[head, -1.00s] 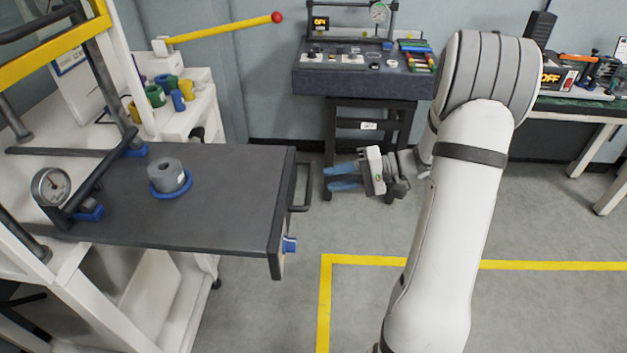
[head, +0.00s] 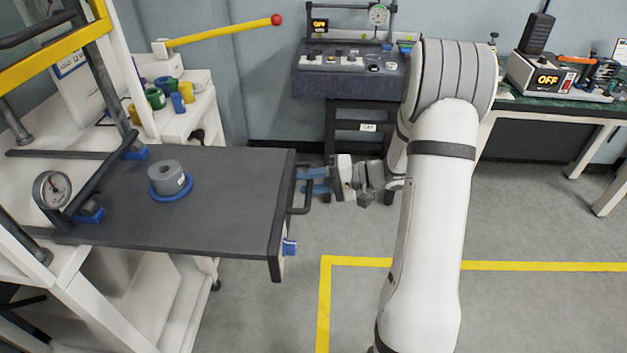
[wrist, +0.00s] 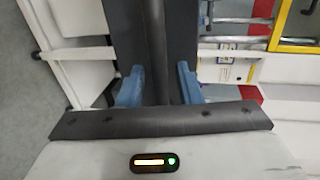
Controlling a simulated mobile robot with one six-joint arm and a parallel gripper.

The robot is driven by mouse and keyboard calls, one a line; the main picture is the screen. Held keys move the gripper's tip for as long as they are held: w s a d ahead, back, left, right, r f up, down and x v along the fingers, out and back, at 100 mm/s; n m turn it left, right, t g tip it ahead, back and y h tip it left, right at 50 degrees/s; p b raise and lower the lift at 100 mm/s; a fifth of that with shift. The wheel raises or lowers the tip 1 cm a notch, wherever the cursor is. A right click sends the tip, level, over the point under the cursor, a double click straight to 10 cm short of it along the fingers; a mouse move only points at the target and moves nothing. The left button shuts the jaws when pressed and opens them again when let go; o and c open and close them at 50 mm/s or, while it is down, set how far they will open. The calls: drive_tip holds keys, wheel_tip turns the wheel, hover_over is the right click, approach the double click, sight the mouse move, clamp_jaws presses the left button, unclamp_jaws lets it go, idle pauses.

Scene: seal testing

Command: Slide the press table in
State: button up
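The press table (head: 235,220) is a dark grey slab pulled out to the right of the white press frame. A dark bar handle (head: 306,190) is on its right end; in the wrist view the handle (wrist: 157,50) runs down the middle. A grey ring-shaped part on a blue ring (head: 170,182) sits on the table. My gripper (head: 301,181) is at the handle, pointing left. Its blue fingers are open in the wrist view (wrist: 158,88), one on each side of the handle, with gaps showing. Whether a finger touches it I cannot tell.
A control bench (head: 350,80) stands behind. Floor with yellow tape (head: 360,261) is clear in front.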

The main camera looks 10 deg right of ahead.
clamp_jaws()
idle(0.4)
